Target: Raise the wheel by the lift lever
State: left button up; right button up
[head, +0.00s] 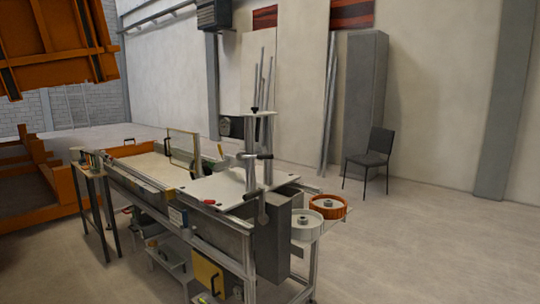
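The long sandbed machine (222,228) stands in the middle of the head view, with pale sand (154,168) in its trough. Two grey upright posts (268,138) with a small top plate (245,114) rise from a white deck (225,190) at its near end. A lever-like bar with a dark grip (264,156) sticks out beside the posts. I cannot tell which is the lift lever. The wheel at the machine is not clearly seen behind the posts. Neither of my grippers shows.
A white wheel (299,236) and an orange wheel (343,212) lie on a side shelf at the machine's near end. A dark chair (370,160) is by the back wall. The right floor is clear.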

aim_at(255, 156)
jog(key=i+l, duration=0.15)
jog(key=i, duration=0.35)
jog(key=i+l+u, duration=0.1)
jog(key=i, duration=0.45)
jog(key=i+l, duration=0.25)
jog(key=i, duration=0.25)
jog(key=i+l+u, duration=0.15)
jog(key=i, duration=0.35)
